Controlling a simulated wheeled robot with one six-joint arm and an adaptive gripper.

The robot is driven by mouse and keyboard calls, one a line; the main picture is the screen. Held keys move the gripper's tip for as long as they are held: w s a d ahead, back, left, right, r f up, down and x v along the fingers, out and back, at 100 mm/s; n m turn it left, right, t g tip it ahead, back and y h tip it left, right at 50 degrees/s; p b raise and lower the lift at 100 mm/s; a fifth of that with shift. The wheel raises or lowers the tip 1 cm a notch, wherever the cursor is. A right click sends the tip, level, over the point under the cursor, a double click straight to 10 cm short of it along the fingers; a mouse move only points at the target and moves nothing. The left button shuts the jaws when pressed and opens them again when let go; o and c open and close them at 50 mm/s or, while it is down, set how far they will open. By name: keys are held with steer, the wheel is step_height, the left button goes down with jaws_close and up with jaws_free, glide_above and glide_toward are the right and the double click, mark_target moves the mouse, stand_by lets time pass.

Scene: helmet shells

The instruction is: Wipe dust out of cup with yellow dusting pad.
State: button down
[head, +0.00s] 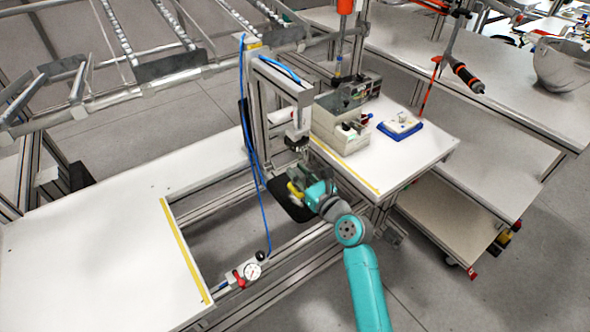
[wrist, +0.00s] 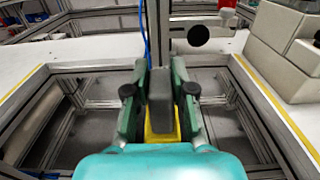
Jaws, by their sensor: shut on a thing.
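My gripper (head: 303,192), on the teal arm, is at the foot of the grey press frame, over a dark plate (head: 291,207). In the wrist view its two dark green fingers (wrist: 159,80) are closed around a grey block, with yellow showing below it. The yellow piece (wrist: 161,128) appears to be the dusting pad; its yellow (head: 294,189) also shows beside the gripper in the head view. Its lower side is hidden by the gripper. I cannot clearly pick out the cup in either view.
The press column (head: 258,120) with a blue hose stands close beside the gripper. Grey boxes (head: 345,120) and a blue tray (head: 400,126) stand on the right table. The left white table (head: 90,240) is clear. A pale helmet shell (head: 562,66) lies far right.

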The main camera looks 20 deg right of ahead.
steer(key=v, duration=1.2)
steer(key=shift+s+d, duration=0.25)
steer(key=shift+s, duration=0.1)
steer(key=shift+d, duration=0.1)
stand_by(0.5)
